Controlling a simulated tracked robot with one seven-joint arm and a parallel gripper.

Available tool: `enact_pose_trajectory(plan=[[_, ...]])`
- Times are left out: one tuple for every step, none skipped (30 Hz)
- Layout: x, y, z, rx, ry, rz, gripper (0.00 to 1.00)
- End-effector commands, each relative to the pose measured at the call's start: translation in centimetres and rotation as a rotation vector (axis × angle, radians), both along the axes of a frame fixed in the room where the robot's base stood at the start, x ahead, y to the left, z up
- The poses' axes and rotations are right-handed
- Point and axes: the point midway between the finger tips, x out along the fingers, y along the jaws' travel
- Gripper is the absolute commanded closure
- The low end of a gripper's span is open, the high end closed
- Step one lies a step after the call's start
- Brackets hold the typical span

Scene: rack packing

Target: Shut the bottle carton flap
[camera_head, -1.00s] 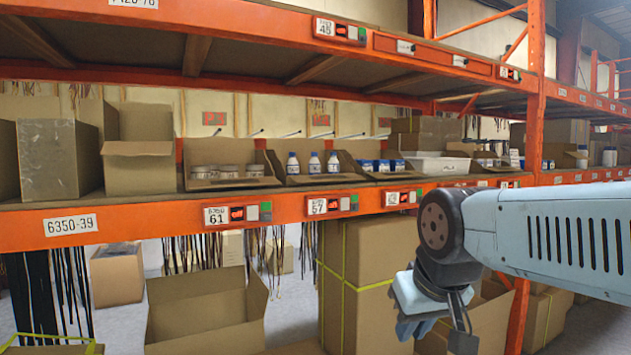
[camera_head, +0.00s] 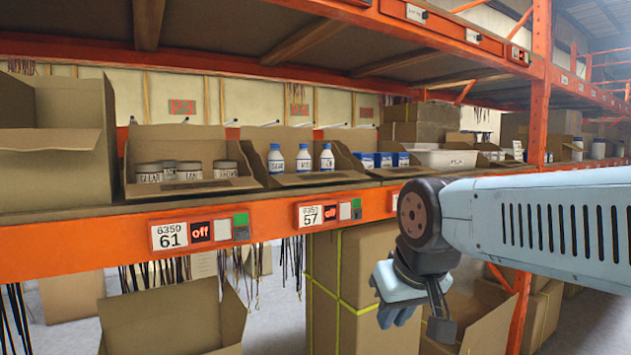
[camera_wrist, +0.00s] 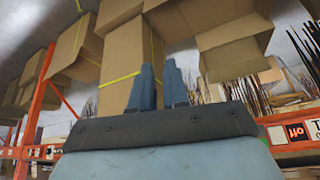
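The bottle carton (camera_head: 318,180) stands open on the orange rack's middle shelf. Its front is low and its flap is not folded over the top. Several white bottles (camera_head: 304,160) with blue caps stand upright in it. My gripper (camera_head: 397,308) hangs below the shelf edge, to the right of the bottle carton and apart from it. In the wrist view my gripper (camera_wrist: 159,68) shows its two blue-grey fingers close together with nothing between them. The bottle carton does not clearly show in the wrist view.
A carton of jars (camera_head: 190,185) stands to the left and a carton of blue-capped items (camera_head: 382,172) to the right. The orange shelf beam (camera_head: 275,222) runs in front, with tags on it. Large boxes (camera_head: 345,275) and an open carton (camera_head: 175,320) stand below.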

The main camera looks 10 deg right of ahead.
Motion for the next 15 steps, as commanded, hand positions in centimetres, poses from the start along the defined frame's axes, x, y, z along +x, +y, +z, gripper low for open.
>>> enact_pose_trajectory(plan=[[-0.01,0.00,0.00,0.000,0.000,0.000,0.85],[-0.01,0.00,0.00,0.000,0.000,0.000,0.85],[-0.01,0.00,0.00,0.000,0.000,0.000,0.85],[-0.01,0.00,0.00,0.000,0.000,0.000,0.85],[-0.01,0.00,0.00,0.000,0.000,0.000,0.85],[-0.01,0.00,0.00,0.000,0.000,0.000,0.85],[-0.01,0.00,0.00,0.000,0.000,0.000,0.85],[-0.01,0.00,0.00,0.000,0.000,0.000,0.85],[0.01,0.02,0.00,0.002,0.001,0.000,0.85],[0.05,0.07,0.01,0.008,0.004,-0.002,0.85],[0.12,0.15,-0.01,0.015,0.009,-0.003,0.85],[0.24,0.30,-0.07,0.031,0.019,-0.006,0.85],[0.37,0.33,-0.13,0.049,0.030,-0.009,0.85],[0.53,0.33,-0.21,0.071,0.044,-0.013,0.85],[0.83,0.63,-0.30,0.110,0.064,-0.019,0.85]])
